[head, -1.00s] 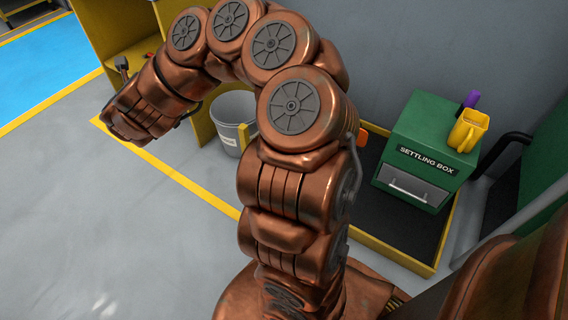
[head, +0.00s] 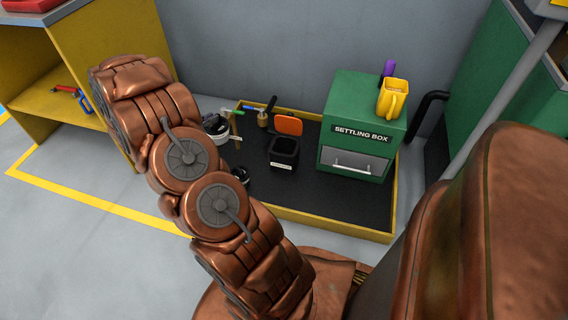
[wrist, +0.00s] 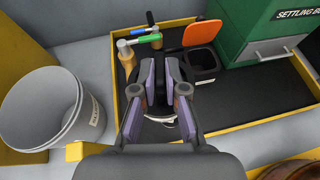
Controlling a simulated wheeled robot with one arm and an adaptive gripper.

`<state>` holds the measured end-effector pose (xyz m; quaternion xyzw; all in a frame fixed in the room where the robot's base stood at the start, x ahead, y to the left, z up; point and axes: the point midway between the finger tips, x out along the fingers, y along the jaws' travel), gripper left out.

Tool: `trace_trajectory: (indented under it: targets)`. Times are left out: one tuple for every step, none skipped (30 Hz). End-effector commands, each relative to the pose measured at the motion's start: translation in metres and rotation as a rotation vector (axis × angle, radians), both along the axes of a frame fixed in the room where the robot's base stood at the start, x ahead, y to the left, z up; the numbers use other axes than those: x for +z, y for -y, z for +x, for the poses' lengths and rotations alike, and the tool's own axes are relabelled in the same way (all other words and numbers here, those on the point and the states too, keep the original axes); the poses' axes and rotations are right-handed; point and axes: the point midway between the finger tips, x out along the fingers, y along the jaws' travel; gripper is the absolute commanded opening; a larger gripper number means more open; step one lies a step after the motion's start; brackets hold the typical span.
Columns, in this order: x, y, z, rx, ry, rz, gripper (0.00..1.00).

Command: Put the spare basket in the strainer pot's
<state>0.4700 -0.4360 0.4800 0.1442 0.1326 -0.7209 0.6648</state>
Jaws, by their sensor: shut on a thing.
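In the wrist view my gripper (wrist: 162,108) points down over the black tray, its purple-padded fingers close together. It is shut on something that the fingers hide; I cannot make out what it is. A whitish rim (wrist: 160,118) shows below and between the fingers in the wrist view. I cannot pick out the spare basket for certain.
A black bin with an orange lid (head: 284,150) and the green settling box (head: 352,115) stand on the yellow-edged tray (head: 325,222). A yellow jug (head: 393,98) is on the box. Green- and black-handled tools stand behind. A grey bucket (wrist: 45,108) is left of the tray.

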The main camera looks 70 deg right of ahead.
Motion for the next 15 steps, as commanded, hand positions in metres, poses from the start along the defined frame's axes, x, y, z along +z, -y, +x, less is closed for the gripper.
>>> trace_trajectory:
  targets:
    - [-0.013,0.013,-0.014,-0.052,-0.002,-0.003,0.0]
    - [-0.02,0.018,-0.021,-0.08,-0.002,-0.003,0.0]
    - [-0.03,0.024,-0.032,-0.118,-0.003,-0.003,0.0]
    - [-0.037,0.029,-0.04,-0.146,-0.003,-0.002,0.0]
    - [-0.044,0.033,-0.048,-0.173,-0.004,-0.002,0.0]
    - [-0.054,0.038,-0.059,-0.208,-0.005,-0.003,0.0]
    - [-0.061,0.041,-0.067,-0.235,-0.005,-0.001,0.0]
    - [-0.069,0.045,-0.075,-0.263,-0.003,-0.002,0.0]
    - [-0.078,0.048,-0.084,-0.295,-0.002,-0.003,0.0]
    - [-0.086,0.051,-0.091,-0.32,-0.002,-0.003,0.0]
    - [-0.094,0.052,-0.099,-0.344,-0.004,-0.002,0.0]
    - [-0.105,0.054,-0.11,-0.376,-0.005,-0.001,0.0]
    - [-0.113,0.055,-0.117,-0.399,-0.005,-0.001,0.0]
    - [-0.12,0.056,-0.124,-0.419,-0.005,-0.001,0.0]
    - [-0.13,0.056,-0.133,-0.449,-0.005,0.0,0.0]
